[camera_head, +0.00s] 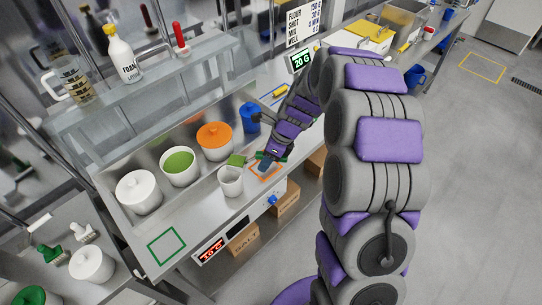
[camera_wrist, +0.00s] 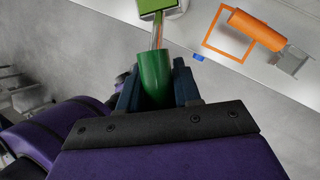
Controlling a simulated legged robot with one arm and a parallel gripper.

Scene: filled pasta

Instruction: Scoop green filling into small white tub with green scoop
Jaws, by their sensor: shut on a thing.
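My gripper (camera_head: 270,158) is shut on the green handle of the green scoop (camera_wrist: 155,75), which also shows in the wrist view between the fingers (camera_wrist: 158,88). The scoop's metal shank runs to a head bearing green filling (camera_wrist: 155,5), cut off by the top edge. In the head view this green head (camera_head: 237,160) appears just beyond the rim of the small white tub (camera_head: 230,183); I cannot tell its height. The tub stands upright at the counter's front, and its inside looks pale. A larger white tub holds green filling (camera_head: 179,161) behind, to the left.
A tub with orange filling (camera_head: 214,135) and a lidded white tub (camera_head: 138,192) flank the green one. An orange-handled scoop (camera_wrist: 255,28) lies across an orange outline on the counter. A green outline (camera_head: 166,246) at front left is empty. A blue container (camera_head: 250,118) stands behind.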

